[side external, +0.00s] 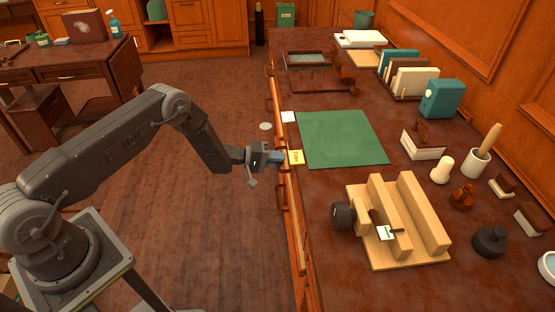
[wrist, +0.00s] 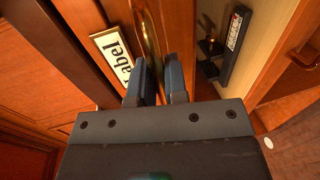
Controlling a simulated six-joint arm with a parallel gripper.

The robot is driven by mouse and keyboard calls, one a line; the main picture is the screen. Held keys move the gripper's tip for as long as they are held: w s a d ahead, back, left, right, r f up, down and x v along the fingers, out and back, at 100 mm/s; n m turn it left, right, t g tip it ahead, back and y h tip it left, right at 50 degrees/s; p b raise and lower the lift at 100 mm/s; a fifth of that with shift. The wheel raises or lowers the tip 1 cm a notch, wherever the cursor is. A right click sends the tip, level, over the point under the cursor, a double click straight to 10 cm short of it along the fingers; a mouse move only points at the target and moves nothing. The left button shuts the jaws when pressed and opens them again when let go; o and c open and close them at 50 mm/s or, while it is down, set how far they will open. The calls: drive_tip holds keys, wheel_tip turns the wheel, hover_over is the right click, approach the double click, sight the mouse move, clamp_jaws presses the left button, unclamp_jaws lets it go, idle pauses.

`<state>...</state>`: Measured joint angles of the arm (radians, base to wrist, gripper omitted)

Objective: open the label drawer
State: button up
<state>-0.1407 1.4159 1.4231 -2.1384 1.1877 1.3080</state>
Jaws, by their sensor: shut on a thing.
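The label drawer's white plate (wrist: 114,52), reading "Label", shows in the wrist view on a wooden front. A brass handle (wrist: 148,32) runs beside the plate. My gripper (wrist: 157,80) is shut on this handle, with one dark blue finger on each side of it. In the side view my gripper (side external: 279,158) is at the long desk's front edge, and it hides the handle there. How far the drawer stands out cannot be told.
A pale recess (wrist: 224,45) with dark objects lies right of the handle in the wrist view. The floor (side external: 215,110) left of the desk is mostly clear.

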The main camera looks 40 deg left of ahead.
clamp_jaws()
drive_tip(key=shift+a, duration=0.1)
drive_tip(key=f+v, duration=0.3)
drive_tip(key=v, duration=1.2)
drive_tip(key=s+a+f+v, duration=0.1)
drive_tip(key=f+v, duration=0.2)
drive_tip(key=v, duration=1.3)
drive_tip(key=shift+s+a+f, duration=0.2)
drive_tip(key=shift+s+f, duration=0.05)
drive_tip(key=shift+f, duration=0.05)
drive_tip(key=o, duration=0.6)
unclamp_jaws()
drive_tip(key=shift+s+a+r, duration=0.55)
drive_tip(key=shift+r, duration=0.8)
drive_tip(key=shift+s+a+r, duration=0.6)
drive_tip(key=shift+r, duration=0.75)
drive_tip(key=shift+s+a+r, duration=0.55)
drive_tip(key=shift+r, duration=0.8)
